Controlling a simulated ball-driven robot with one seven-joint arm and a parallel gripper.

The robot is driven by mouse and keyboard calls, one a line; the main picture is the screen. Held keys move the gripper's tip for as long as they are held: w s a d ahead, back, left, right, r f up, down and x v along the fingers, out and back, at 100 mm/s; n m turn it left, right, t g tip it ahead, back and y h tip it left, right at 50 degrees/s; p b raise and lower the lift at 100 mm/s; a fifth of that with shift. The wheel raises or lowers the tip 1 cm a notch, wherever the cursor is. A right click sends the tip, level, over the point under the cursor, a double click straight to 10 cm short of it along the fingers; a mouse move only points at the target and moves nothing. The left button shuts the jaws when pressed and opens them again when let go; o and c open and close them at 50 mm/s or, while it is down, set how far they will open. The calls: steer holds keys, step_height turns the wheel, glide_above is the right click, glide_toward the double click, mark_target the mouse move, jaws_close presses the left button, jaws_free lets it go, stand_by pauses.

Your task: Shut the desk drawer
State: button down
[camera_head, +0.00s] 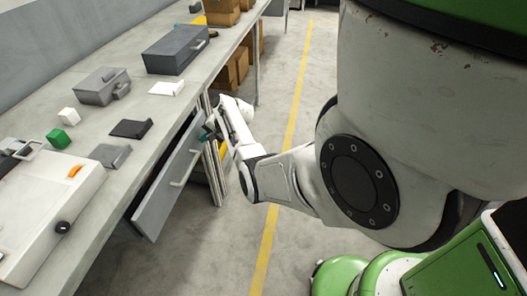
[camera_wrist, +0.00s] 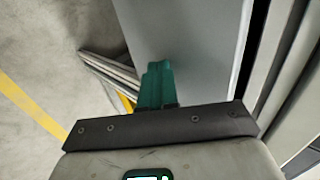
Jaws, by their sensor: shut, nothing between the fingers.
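The desk drawer (camera_head: 160,200) has a grey front with a pale bar handle (camera_head: 185,168). It stands pulled out from under the long grey desk, with a dark gap between its front and the desk edge. My gripper (camera_head: 207,134) is at the far end of the drawer front, near its upper corner. In the wrist view, the teal fingers of my gripper (camera_wrist: 156,80) are shut together and empty, over the grey drawer panel (camera_wrist: 190,40). I cannot tell whether they touch it.
Upright panels (camera_head: 215,172) stand beyond the drawer. The floor with the yellow line (camera_head: 268,240) is clear.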

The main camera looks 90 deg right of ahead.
mark_target(198, 136)
steer(key=w, duration=0.1)
steer(key=w+b, duration=0.1)
steer(key=w, duration=0.1)
steer(key=shift+d+f, duration=0.1)
steer(key=shift+d, duration=0.3)
steer(key=shift+w+r, duration=0.2)
steer(key=shift+w, duration=0.15)
